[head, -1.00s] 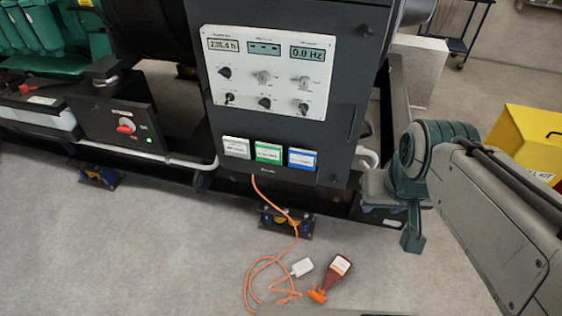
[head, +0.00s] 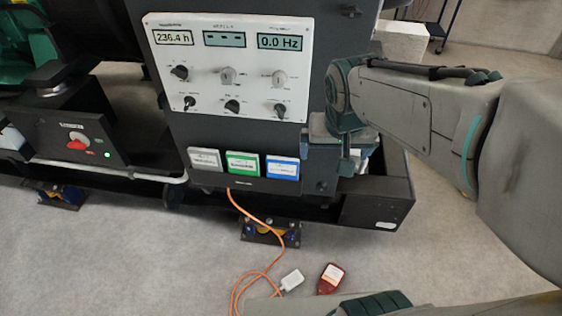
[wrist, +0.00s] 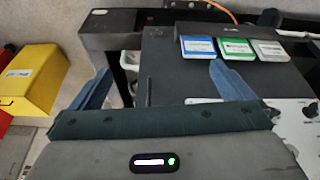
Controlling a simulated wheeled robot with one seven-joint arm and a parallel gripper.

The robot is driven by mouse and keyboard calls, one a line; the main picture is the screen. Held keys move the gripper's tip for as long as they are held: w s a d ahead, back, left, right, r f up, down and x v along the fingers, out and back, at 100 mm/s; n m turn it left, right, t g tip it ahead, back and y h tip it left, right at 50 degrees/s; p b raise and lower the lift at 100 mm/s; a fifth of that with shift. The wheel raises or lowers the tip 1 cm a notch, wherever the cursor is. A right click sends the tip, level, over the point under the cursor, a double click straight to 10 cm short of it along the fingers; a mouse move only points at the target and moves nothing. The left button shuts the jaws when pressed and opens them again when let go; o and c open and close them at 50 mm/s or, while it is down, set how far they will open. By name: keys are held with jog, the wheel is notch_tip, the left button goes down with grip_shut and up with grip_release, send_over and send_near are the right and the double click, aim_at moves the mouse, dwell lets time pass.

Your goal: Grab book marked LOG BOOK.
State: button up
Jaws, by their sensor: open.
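Three books stand side by side in a rack low on the front of a dark control cabinet: a white one (head: 205,160), a green one (head: 243,163) and a blue one (head: 282,168). Their labels are too small to read, so I cannot tell which is marked LOG BOOK. In the wrist view the blue (wrist: 199,49), green (wrist: 235,48) and white (wrist: 270,50) books show at the upper right, beyond the fingers. My gripper (head: 332,150) is right of the blue book, apart from it. In the wrist view its two blue fingers (wrist: 160,88) are spread with nothing held.
Knobs and displays fill a white panel (head: 230,65) above the rack. A yellow box (wrist: 30,78) stands left in the wrist view.

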jog(key=m+b, duration=0.1)
jog(key=b, duration=1.1)
send_near(282, 175)
jog(key=f, duration=0.1)
jog(key=w+f, duration=0.1)
jog(key=f, duration=0.1)
jog(key=shift+t, duration=0.4)
jog(key=x, duration=0.5)
jog(key=shift+s+f+b, duration=0.1)
jog(key=shift+s+b, duration=0.1)
jog(key=shift+b, duration=0.2)
jog(key=c, duration=0.7)
